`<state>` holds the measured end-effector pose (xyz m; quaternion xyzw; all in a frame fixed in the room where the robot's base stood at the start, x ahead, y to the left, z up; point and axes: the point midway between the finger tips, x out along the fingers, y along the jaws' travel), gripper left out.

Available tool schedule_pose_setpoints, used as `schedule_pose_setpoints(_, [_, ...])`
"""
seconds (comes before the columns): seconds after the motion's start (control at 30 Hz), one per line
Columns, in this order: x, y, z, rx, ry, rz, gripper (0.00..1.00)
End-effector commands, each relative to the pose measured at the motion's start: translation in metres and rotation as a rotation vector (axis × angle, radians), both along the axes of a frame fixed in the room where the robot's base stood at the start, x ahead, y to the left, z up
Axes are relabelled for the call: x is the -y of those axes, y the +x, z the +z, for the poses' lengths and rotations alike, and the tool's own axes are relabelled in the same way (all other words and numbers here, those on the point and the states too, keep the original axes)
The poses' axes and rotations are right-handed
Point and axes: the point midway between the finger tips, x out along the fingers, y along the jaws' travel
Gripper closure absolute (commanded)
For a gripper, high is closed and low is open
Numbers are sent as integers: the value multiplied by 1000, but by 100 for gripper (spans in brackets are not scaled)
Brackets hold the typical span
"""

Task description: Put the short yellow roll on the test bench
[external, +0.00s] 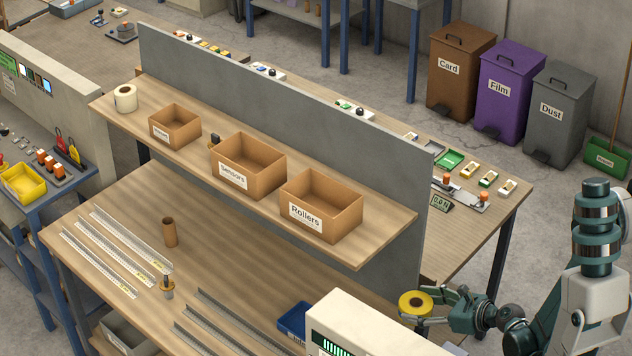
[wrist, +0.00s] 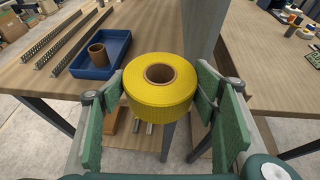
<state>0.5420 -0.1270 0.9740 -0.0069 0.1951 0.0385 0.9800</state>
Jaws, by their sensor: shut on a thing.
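The short yellow roll (external: 416,303) has a brown core and hangs in the air at the lower right in the external view. My gripper (external: 425,306) is shut on it. In the wrist view the yellow roll (wrist: 158,98) sits upright between the two green finger pads, its core hole facing up. A wooden bench behind the grey partition (external: 465,240), with a force display reading 0.0 N (external: 441,203) and a metal fixture (external: 462,193), appears to be the test bench. The roll is in front of and below its near corner, apart from it.
The grey partition (external: 290,105) stands between the two benches. A shelf with cardboard boxes (external: 322,205) is on its near side. A blue tray (wrist: 85,55) with a brown core (wrist: 97,53) lies on the near bench. The bench top's near right part is clear.

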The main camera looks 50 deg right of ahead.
Motion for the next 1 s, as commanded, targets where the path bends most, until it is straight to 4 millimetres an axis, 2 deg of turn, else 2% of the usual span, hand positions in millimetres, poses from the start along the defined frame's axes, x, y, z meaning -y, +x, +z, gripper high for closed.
schedule_pose_setpoints(0.2, [26,-21,1,-9,-1,-64,57])
schedule_pose_setpoints(0.43, [59,-27,8,-5,-1,-140,57])
schedule_pose_setpoints(0.77, [111,-17,37,1,-1,-257,57])
schedule_pose_setpoints(1.0, [153,0,73,1,-1,-346,57])
